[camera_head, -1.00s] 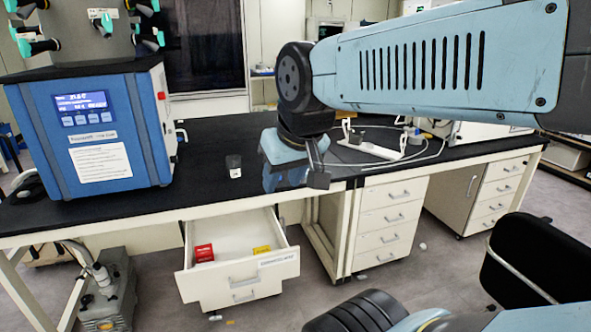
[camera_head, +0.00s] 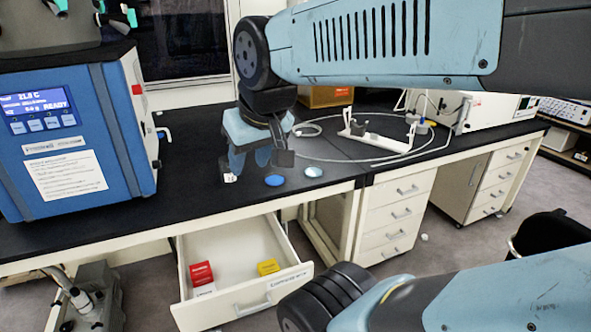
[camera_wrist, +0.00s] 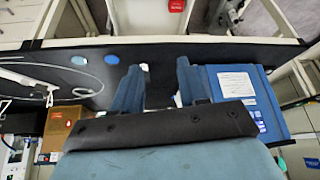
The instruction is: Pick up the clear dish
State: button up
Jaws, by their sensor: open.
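Two small round discs lie on the black bench top near its front edge. One is pale and shiny (camera_head: 313,171) and looks like the clear dish; the other is blue (camera_head: 274,181). In the wrist view the pale disc (camera_wrist: 78,61) and the blue disc (camera_wrist: 112,58) lie left of my fingers. My gripper (camera_head: 250,163) points down over the bench, left of both discs in the head view. In the wrist view my gripper (camera_wrist: 157,82) has its two blue fingers wide apart, with no object held. I cannot tell its exact height.
A small labelled container (camera_head: 230,178) stands by my fingers, partly hidden. The blue freeze dryer (camera_head: 70,140) stands left. An open drawer (camera_head: 240,250) with red and yellow boxes juts out below.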

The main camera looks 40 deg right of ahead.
aim_at(317, 175)
jog(key=shift+o, duration=0.4)
